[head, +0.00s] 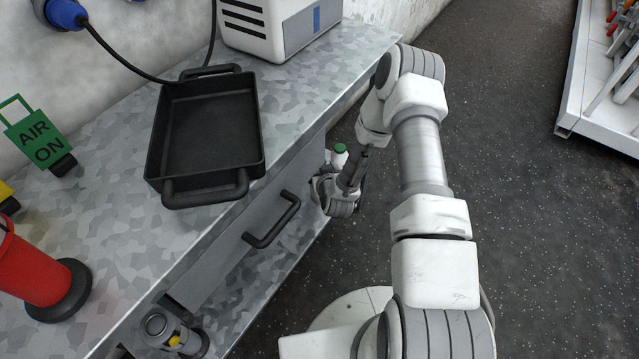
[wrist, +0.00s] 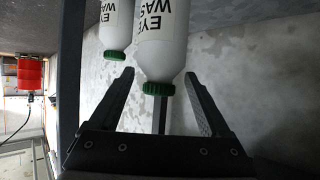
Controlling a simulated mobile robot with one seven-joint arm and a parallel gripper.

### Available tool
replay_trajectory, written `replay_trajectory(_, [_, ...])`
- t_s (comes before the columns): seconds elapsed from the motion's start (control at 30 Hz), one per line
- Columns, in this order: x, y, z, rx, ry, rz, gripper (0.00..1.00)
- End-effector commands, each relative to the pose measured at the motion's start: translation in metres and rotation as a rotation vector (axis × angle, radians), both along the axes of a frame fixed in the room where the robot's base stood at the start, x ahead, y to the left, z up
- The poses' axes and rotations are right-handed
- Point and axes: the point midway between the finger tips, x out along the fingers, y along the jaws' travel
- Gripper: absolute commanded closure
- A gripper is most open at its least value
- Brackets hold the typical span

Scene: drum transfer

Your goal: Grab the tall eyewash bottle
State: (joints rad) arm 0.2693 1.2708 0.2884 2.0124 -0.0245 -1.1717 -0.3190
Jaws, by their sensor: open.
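Two white eyewash bottles with green caps hang into the wrist view from the top, caps downward in that picture. The nearer, larger bottle (wrist: 162,45) has its cap between the fingertips of my gripper (wrist: 158,80). The other bottle (wrist: 116,28) is to its left, beyond the left fingertip. Both bottles are cut off by the frame edge, so I cannot tell which is taller. My gripper is open, with a gap on each side of the nearer cap. In the head view, one green cap (head: 340,148) shows beside the bench, behind my wrist; my fingertips are hidden there.
The bench (head: 110,235) carries a black tray (head: 210,125), a red cylinder (head: 30,265) and a green AIR ON sign (head: 38,137). A drawer handle (head: 272,220) sticks out from its front, near my wrist. The dark floor (head: 520,220) at right is clear.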

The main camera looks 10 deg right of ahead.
Motion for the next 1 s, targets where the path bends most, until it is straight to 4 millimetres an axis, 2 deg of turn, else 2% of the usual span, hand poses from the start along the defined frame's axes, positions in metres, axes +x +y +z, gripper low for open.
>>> replay_trajectory(0.1, [0.017, -0.001, -0.013, 0.0, -0.003, -0.002, 0.19])
replay_trajectory(0.3, [0.04, 0.0, -0.024, 0.001, -0.002, -0.002, 0.19])
replay_trajectory(0.6, [0.045, 0.0, -0.024, 0.001, 0.0, 0.0, 0.19])
replay_trajectory(0.67, [0.045, 0.0, -0.024, 0.001, 0.0, 0.0, 0.28])
replay_trajectory(1.0, [0.044, 0.0, -0.025, 0.001, 0.0, 0.0, 0.89])
